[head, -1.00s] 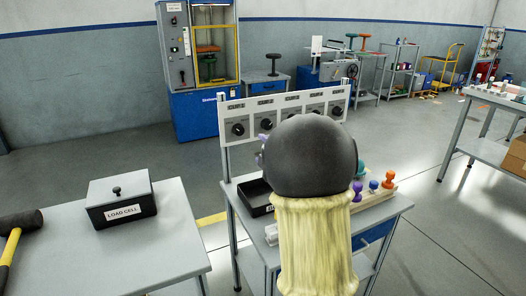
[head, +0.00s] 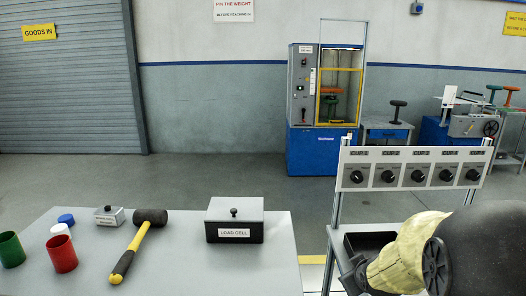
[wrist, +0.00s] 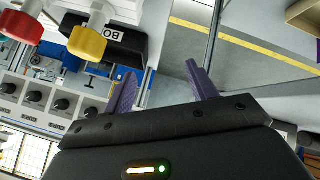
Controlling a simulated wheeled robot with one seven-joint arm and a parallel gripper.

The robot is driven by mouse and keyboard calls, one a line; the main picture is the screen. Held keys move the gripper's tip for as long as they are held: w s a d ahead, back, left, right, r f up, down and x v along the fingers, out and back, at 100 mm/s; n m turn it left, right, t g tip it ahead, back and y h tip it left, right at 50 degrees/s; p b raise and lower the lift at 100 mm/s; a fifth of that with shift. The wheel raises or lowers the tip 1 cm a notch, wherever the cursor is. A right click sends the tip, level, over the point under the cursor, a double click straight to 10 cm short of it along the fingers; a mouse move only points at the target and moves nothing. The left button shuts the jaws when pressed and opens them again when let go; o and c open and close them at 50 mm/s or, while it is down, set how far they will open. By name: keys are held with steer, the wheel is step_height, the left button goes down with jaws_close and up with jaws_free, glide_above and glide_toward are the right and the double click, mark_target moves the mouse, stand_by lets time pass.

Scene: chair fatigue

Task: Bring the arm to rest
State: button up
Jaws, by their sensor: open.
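My arm shows at the lower right of the head view as a dark rounded joint and a pale yellow sleeve, in front of the small bench with the dial panel (head: 412,170). My gripper is hidden in the head view. In the wrist view my gripper (wrist: 160,78) has two purple fingers spread apart, with nothing between them. Beyond the fingers are the floor and part of a bench frame. A red knob (wrist: 20,26) and a yellow knob (wrist: 87,42) are close at upper left.
A blue test machine (head: 318,150) stands behind. Open floor lies between.

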steer(key=s+a+f+m+g+y+p, duration=0.1)
steer(key=s+a+f+m+g, duration=0.2)
steer(key=s, duration=0.5)
steer(key=s+a+f+m+g+y, duration=0.1)
steer(key=s+a+f+m+g, duration=0.15)
steer(key=s+a, duration=0.45)
step_height(320, 180, up, 30)
steer(key=d+p, duration=0.1)
steer(key=p, duration=2.8)
steer(key=shift+s+d+f+n+g, duration=0.2)
steer(key=shift+d+n+g, duration=0.05)
steer(key=shift+n+g, duration=0.1)
steer(key=shift+c, duration=0.5)
steer(key=c, duration=0.3)
steer(key=shift+c, duration=0.3)
